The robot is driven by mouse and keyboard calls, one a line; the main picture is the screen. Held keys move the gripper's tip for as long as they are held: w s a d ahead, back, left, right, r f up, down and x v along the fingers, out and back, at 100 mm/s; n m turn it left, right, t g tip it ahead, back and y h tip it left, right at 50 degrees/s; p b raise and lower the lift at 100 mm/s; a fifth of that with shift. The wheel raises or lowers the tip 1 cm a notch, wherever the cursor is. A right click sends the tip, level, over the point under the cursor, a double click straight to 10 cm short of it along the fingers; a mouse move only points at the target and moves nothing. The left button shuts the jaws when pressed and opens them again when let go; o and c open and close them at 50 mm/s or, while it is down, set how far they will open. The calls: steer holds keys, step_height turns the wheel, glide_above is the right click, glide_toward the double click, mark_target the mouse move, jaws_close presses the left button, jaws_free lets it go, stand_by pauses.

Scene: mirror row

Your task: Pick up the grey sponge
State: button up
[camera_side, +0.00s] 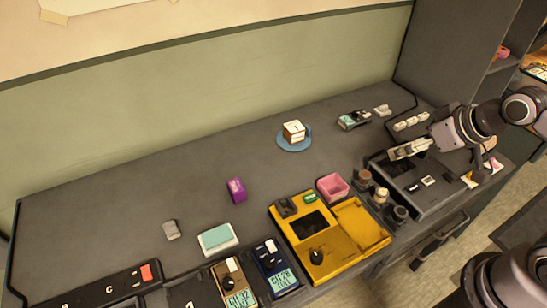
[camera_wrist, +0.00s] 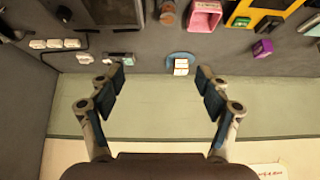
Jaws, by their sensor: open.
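A small grey block (camera_side: 171,230), which looks like the grey sponge, lies on the dark worktop at the left in the side view. It sits left of a white and teal block (camera_side: 218,239) and apart from it. I cannot make it out in the wrist view. My gripper (camera_side: 408,150) is above the right part of the worktop, far from the grey block. In the wrist view my gripper (camera_wrist: 160,80) is open, with nothing between its fingers.
A purple box (camera_side: 236,190), a white box (camera_side: 293,131) on a blue plate (camera_side: 283,147), a pink bin (camera_side: 332,187) and a yellow device (camera_side: 350,262) stand between. Meters (camera_side: 234,288) line the front edge. The back left of the worktop is clear.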

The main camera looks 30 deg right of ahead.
steer(key=c, duration=0.5)
